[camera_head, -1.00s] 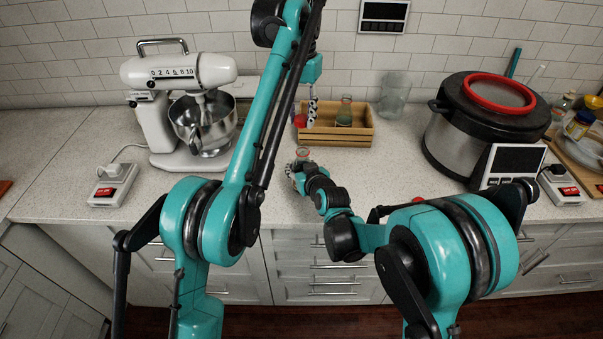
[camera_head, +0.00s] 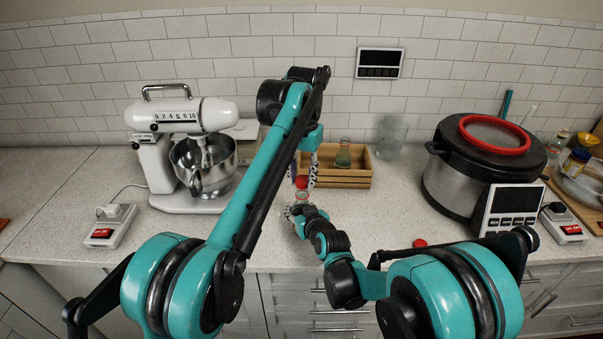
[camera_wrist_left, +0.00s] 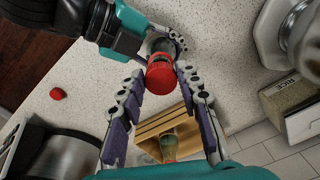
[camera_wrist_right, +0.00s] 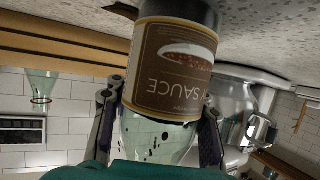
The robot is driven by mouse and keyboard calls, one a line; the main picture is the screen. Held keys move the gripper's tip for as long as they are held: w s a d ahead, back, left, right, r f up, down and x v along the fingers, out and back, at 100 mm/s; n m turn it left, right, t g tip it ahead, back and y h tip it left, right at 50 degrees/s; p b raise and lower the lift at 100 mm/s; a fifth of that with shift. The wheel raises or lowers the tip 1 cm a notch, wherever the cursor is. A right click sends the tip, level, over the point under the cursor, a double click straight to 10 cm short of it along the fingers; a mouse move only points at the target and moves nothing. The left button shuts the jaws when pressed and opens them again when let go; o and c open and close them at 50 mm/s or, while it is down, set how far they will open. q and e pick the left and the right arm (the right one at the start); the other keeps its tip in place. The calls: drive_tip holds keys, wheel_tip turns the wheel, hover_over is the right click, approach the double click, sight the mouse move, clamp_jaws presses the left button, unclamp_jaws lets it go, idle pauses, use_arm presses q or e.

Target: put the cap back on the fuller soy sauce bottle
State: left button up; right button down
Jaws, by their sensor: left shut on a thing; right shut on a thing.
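The soy sauce bottle (camera_wrist_right: 175,65) has a brown label and fills the right wrist view upside down, with dark liquid at its base end and clear glass with dark drops near the neck. My right gripper (camera_wrist_right: 158,132) is shut on its clear upper part; in the head view its neck (camera_head: 302,197) shows. A red cap (camera_wrist_left: 160,76) is between the fingertips of my left gripper (camera_wrist_left: 161,72), which is shut on it. In the head view the cap (camera_head: 301,183) is directly over the bottle neck; I cannot tell whether they touch.
Another open bottle (camera_head: 343,155) stands in a wooden crate (camera_head: 340,180) behind. A second red cap (camera_head: 420,243) lies on the counter to the right. A stand mixer (camera_head: 180,140) is left, a large cooker (camera_head: 485,170) right.

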idle(0.3)
use_arm(q)
drive_tip(key=shift+f, duration=0.85)
drive_tip(key=shift+f, duration=0.6)
